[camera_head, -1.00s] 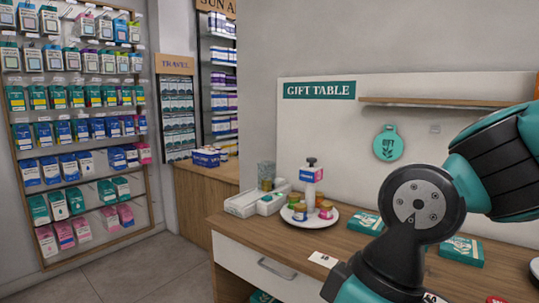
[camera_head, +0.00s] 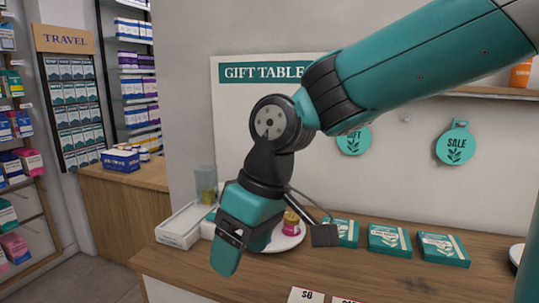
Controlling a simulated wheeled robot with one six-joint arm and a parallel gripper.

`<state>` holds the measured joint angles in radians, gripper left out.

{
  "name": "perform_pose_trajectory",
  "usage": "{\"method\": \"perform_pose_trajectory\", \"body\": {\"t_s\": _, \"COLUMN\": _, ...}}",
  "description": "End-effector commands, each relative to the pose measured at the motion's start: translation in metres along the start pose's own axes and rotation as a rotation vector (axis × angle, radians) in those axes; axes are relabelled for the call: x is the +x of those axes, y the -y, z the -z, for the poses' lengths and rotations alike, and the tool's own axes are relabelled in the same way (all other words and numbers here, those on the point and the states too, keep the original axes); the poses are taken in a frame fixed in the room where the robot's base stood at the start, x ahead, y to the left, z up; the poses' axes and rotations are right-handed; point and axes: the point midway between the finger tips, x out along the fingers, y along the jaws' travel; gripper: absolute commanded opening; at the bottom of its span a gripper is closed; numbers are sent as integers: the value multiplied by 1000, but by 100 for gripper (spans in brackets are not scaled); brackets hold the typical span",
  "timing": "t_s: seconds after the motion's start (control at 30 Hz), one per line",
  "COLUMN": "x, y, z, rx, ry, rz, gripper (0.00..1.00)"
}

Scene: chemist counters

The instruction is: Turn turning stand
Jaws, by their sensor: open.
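The turning stand (camera_head: 299,240) is a round white plate on the wooden gift table, seen behind my gripper. A small jar with a gold lid and pink label (camera_head: 291,224) stands on it. The rest of the plate's left side and what stands there are hidden by my gripper. My gripper (camera_head: 276,246) is open, pointing down, with the teal finger part at left and a dark pad at right. It appears in front of the stand; I cannot tell whether it touches it.
White trays (camera_head: 181,226) lie left of the stand, with a clear container (camera_head: 205,184) behind. Teal boxes (camera_head: 389,240) lie to the right. Price cards (camera_head: 306,295) sit at the table's front edge. Round green tags (camera_head: 455,147) hang on the back panel.

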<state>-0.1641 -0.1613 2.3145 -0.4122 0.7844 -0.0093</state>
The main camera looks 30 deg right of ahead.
Motion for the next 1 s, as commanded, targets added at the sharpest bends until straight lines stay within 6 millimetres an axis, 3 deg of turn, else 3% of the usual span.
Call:
{"method": "perform_pose_trajectory", "body": {"t_s": 0.03, "x": -24, "y": -28, "z": 36, "rx": 53, "ry": -23, "rz": -42, "gripper": 71}}
{"method": "perform_pose_trajectory", "body": {"t_s": 0.1, "x": -51, "y": -73, "z": 78, "rx": 129, "ry": -55, "rz": -105, "gripper": 71}}
{"method": "perform_pose_trajectory", "body": {"t_s": 0.2, "x": -88, "y": -145, "z": 125, "rx": 242, "ry": -101, "rz": -194, "gripper": 71}}
{"method": "perform_pose_trajectory", "body": {"t_s": 0.3, "x": -122, "y": -213, "z": 154, "rx": 348, "ry": -139, "rz": -271, "gripper": 71}}
{"method": "perform_pose_trajectory", "body": {"t_s": 0.4, "x": -149, "y": -270, "z": 168, "rx": 436, "ry": -171, "rz": -332, "gripper": 71}}
{"method": "perform_pose_trajectory", "body": {"t_s": 0.5, "x": -167, "y": -309, "z": 172, "rx": 499, "ry": -193, "rz": -373, "gripper": 71}}
{"method": "perform_pose_trajectory", "body": {"t_s": 0.6, "x": -176, "y": -331, "z": 172, "rx": 534, "ry": -205, "rz": -395, "gripper": 71}}
{"method": "perform_pose_trajectory", "body": {"t_s": 0.73, "x": -174, "y": -343, "z": 172, "rx": 550, "ry": -210, "rz": -404, "gripper": 71}}
{"method": "perform_pose_trajectory", "body": {"t_s": 1.0, "x": -129, "y": -362, "z": 177, "rx": 548, "ry": -206, "rz": -402, "gripper": 71}}
